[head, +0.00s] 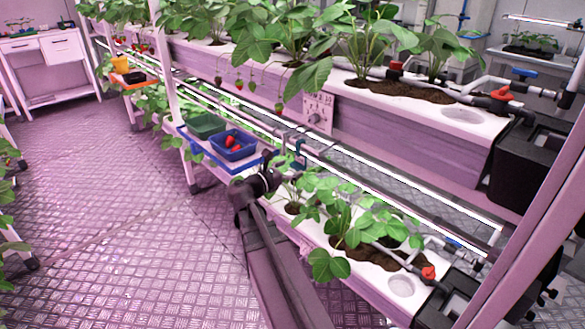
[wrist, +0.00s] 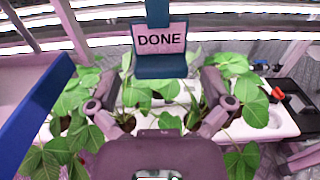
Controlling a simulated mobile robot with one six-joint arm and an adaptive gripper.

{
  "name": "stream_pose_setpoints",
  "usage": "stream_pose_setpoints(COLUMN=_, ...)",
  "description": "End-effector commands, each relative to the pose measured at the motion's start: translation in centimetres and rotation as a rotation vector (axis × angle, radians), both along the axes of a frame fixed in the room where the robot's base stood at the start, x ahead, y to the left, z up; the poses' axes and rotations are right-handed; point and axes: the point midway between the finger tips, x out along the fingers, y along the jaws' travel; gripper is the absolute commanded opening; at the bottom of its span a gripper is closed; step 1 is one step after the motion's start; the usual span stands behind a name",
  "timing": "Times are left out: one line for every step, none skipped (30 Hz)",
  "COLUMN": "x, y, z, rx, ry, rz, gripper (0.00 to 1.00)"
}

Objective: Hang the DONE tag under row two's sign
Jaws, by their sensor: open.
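The DONE tag (wrist: 160,38) is a pale plate with dark letters in a blue holder, upright in the wrist view just beyond my fingers. In the head view a small blue piece (head: 299,148) by the rail seems to be its holder. My gripper (wrist: 162,104) is open, its two fingers spread wide, with nothing held between them. In the head view my gripper (head: 265,182) is beside the blue shelf and short of the rail. A white sign (head: 318,112) with small dark marks is on the upper trough's front; its number is too small to read.
A blue shelf (head: 196,153) beside my gripper holds a green basket (head: 205,125) and a blue basket (head: 233,145) with red berries. Planted troughs run above and below, with leaves (head: 335,215) under the gripper. The floor (head: 120,230) at left is clear.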

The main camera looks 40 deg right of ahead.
Motion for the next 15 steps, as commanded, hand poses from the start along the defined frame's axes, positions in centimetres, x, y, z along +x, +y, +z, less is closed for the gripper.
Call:
stream_pose_setpoints(x=-0.1, y=0.5, z=0.0, rx=0.000, ry=0.000, rz=0.001, gripper=1.00)
stream_pose_setpoints(x=-0.1, y=0.7, z=0.0, rx=0.000, ry=0.000, rz=0.001, gripper=1.00)
stream_pose_setpoints(x=-0.1, y=1.1, z=0.0, rx=0.000, ry=0.000, rz=0.002, gripper=1.00)
stream_pose_setpoints(x=-0.2, y=1.5, z=0.0, rx=0.000, ry=0.000, rz=0.003, gripper=1.00)
stream_pose_setpoints(x=-0.2, y=1.8, z=0.0, rx=0.000, ry=0.000, rz=0.003, gripper=1.00)
stream_pose_setpoints(x=-0.2, y=2.3, z=0.0, rx=0.000, ry=0.000, rz=0.002, gripper=1.00)
stream_pose_setpoints(x=-0.3, y=2.6, z=0.0, rx=0.000, ry=0.000, rz=0.002, gripper=1.00)
stream_pose_setpoints(x=-0.3, y=3.0, z=0.0, rx=0.000, ry=0.000, rz=0.003, gripper=1.00)
stream_pose_setpoints(x=-0.4, y=3.6, z=0.0, rx=0.000, ry=0.000, rz=0.003, gripper=1.00)
stream_pose_setpoints(x=-0.4, y=4.0, z=0.0, rx=0.000, ry=0.000, rz=0.003, gripper=1.00)
stream_pose_setpoints(x=-0.4, y=4.4, z=0.0, rx=0.000, ry=0.000, rz=0.002, gripper=1.00)
stream_pose_setpoints(x=-0.5, y=4.9, z=0.0, rx=0.000, ry=0.000, rz=0.003, gripper=1.00)
stream_pose_setpoints(x=-0.5, y=5.3, z=0.0, rx=0.000, ry=0.000, rz=0.003, gripper=1.00)
stream_pose_setpoints(x=-0.5, y=5.7, z=0.0, rx=0.000, ry=0.000, rz=0.003, gripper=1.00)
stream_pose_setpoints(x=-0.6, y=6.2, z=0.0, rx=0.000, ry=0.000, rz=0.002, gripper=1.00)
